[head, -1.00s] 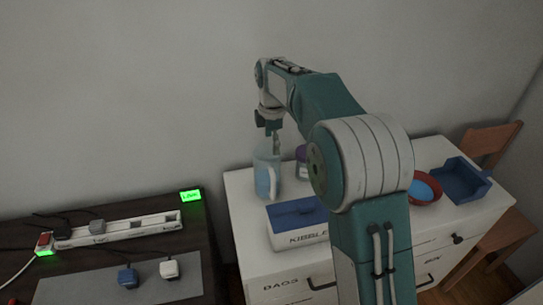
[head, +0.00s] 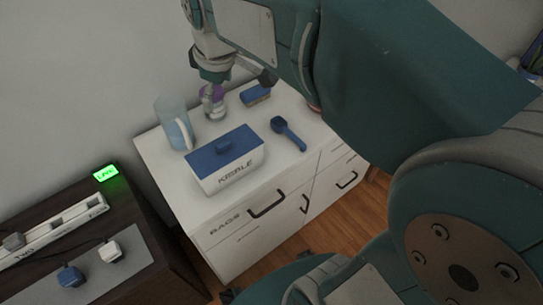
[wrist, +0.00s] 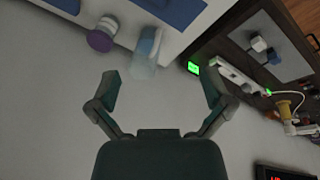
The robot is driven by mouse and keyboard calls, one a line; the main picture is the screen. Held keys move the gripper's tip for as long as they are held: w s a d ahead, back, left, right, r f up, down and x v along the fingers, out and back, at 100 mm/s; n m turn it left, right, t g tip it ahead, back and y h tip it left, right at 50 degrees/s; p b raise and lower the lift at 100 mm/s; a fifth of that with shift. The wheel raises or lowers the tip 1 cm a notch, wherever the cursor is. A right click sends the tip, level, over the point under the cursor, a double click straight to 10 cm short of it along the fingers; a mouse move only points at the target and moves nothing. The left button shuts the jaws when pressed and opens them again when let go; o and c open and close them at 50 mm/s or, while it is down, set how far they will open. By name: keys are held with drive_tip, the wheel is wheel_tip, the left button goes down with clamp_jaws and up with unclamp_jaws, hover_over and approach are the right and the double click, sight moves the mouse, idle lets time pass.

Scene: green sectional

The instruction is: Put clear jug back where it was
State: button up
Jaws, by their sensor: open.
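The clear jug (head: 174,124) stands upright on the back left corner of the white cabinet (head: 160,155). It is pale blue and see-through, with a whitish handle on its right side.
A purple-lidded jar (head: 214,104) stands right of the jug. A blue-lidded kibble box (head: 230,165) is in front. A blue scoop (head: 288,133) and a blue-topped block (head: 255,94) lie to the right. A dark desk (head: 150,265) with a green-lit display (head: 106,173) is at left.

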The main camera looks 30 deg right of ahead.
drive_tip(key=s+d+f+m+t, duration=0.1)
drive_tip(key=s+f+m, duration=0.1)
drive_tip(key=s+m, duration=0.2)
drive_tip(key=s+d+f+m+t, duration=0.1)
drive_tip(key=s+m, duration=0.4)
drive_tip(key=s, duration=0.6)
wheel_tip(320, 180, down, 2)
drive_tip(key=shift+s+d+f+t, duration=0.1)
drive_tip(key=shift+s+d+t, duration=0.2)
drive_tip(key=shift+d, duration=0.45)
